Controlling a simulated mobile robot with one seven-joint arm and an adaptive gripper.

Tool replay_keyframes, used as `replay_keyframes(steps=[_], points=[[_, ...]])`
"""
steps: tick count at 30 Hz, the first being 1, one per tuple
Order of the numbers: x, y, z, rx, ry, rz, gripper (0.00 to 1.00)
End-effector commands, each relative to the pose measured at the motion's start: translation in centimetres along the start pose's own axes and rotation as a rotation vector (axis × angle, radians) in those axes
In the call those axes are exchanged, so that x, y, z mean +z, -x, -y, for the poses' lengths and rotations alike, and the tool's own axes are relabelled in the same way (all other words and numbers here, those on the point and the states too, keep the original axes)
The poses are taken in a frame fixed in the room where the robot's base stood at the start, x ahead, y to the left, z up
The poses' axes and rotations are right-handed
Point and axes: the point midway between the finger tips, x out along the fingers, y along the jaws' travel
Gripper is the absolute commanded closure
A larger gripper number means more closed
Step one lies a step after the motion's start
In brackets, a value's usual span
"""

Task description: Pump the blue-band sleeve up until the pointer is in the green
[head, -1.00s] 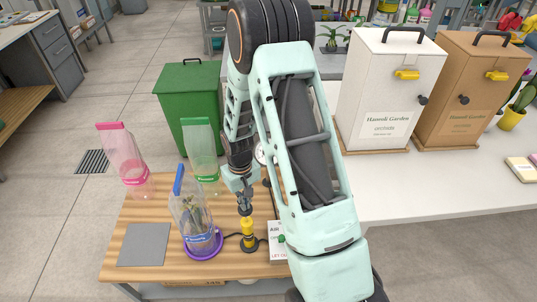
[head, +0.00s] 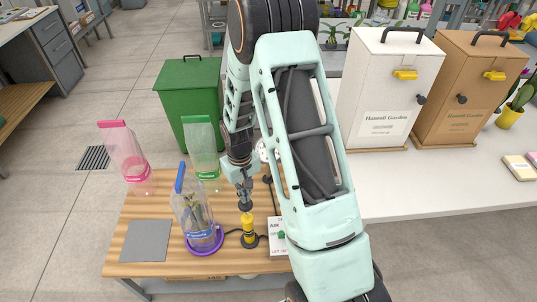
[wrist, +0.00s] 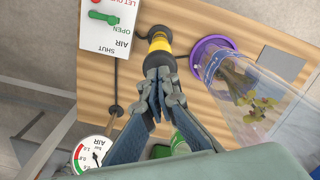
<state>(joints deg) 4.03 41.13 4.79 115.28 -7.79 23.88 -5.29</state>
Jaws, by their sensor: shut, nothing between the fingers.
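The blue-band sleeve (head: 192,212) is a clear bag with a blue top strip, holding a plant. It stands in a purple ring (head: 206,244); it also shows in the wrist view (wrist: 250,85). The yellow-and-black pump (head: 248,232) stands upright to its right. My gripper (head: 245,205) is shut and empty just above the pump's top; in the wrist view the fingertips (wrist: 160,75) overlap the pump (wrist: 159,43), so contact is unclear. The air gauge (wrist: 93,153) has red and green arcs and a dark pointer. I cannot tell its exact reading.
A white air panel (wrist: 108,25) with a green lever sits beside the pump. A pink-topped sleeve (head: 125,158) and a green-topped sleeve (head: 202,150) stand behind. A grey mat (head: 138,241) lies front left. White and brown cases stand on the right bench.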

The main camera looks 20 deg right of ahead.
Motion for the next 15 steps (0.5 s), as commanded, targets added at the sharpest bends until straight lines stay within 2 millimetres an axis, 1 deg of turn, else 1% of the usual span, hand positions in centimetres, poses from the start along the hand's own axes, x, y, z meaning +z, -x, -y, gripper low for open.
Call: replay_keyframes(steps=[15], points=[[0.0,-3.1,0.0,0.000,0.000,0.000,1.00]])
